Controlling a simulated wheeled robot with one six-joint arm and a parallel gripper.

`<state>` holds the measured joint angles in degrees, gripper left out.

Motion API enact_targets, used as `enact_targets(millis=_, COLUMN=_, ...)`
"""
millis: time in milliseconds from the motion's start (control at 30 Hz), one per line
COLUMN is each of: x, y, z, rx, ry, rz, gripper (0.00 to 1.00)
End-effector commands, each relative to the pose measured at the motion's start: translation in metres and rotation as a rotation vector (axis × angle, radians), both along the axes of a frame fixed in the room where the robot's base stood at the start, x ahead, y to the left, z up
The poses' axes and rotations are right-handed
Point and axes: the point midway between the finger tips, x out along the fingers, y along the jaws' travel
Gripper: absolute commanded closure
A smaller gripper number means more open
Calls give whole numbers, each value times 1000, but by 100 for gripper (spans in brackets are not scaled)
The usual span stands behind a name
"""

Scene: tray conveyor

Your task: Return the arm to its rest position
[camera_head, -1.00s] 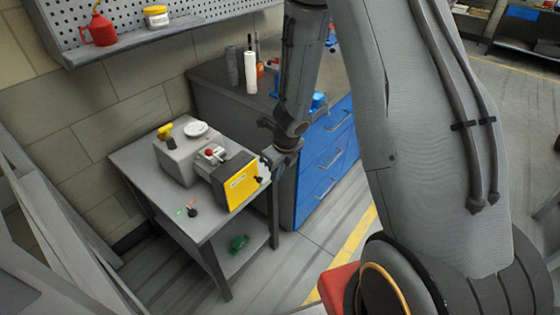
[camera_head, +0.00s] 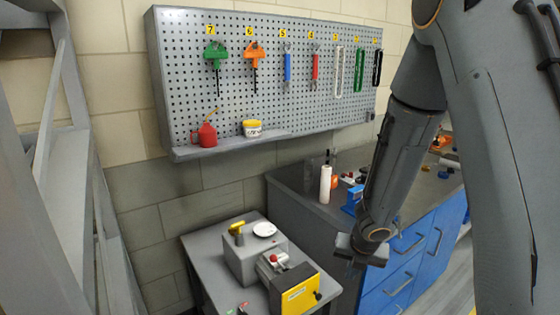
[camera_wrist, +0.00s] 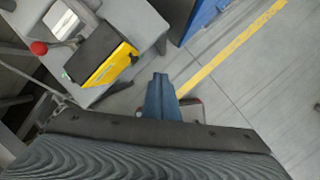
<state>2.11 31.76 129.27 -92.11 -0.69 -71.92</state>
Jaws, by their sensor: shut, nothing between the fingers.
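My arm hangs down on the right of the head view, bent at the elbow. My gripper (camera_head: 352,262) is at its lower end, in front of the blue drawer cabinet (camera_head: 405,270) and to the right of the small grey table (camera_head: 205,250). In the wrist view the fingers of my gripper (camera_wrist: 160,80) are together and empty, with bare floor beyond them. The gripper appears clear of the yellow-fronted machine (camera_head: 300,293), which also shows in the wrist view (camera_wrist: 108,66).
A pegboard (camera_head: 270,75) with hanging tools is on the wall. Its shelf holds a red oil can (camera_head: 206,134) and a yellow-lidded jar (camera_head: 252,129). A white bottle (camera_head: 325,185) and a blue vise-like item (camera_head: 352,201) stand on the workbench. Grey framework (camera_head: 75,190) is at left.

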Motion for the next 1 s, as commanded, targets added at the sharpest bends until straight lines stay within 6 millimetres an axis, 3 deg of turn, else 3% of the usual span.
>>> enact_targets(millis=167, x=-15, y=-19, z=31, rx=127, ry=-54, rz=-626, gripper=100)
enact_targets(millis=333, x=-46, y=-29, z=51, rx=272, ry=-82, rz=-1219, gripper=100)
enact_targets(millis=600, x=-114, y=-16, z=69, rx=509, ry=-55, rz=-2133, gripper=100)
enact_targets(millis=800, x=-150, y=7, z=74, rx=613, ry=14, rz=-2601, gripper=100)
enact_targets(millis=1000, x=-160, y=16, z=76, rx=639, ry=47, rz=-2751, gripper=100)
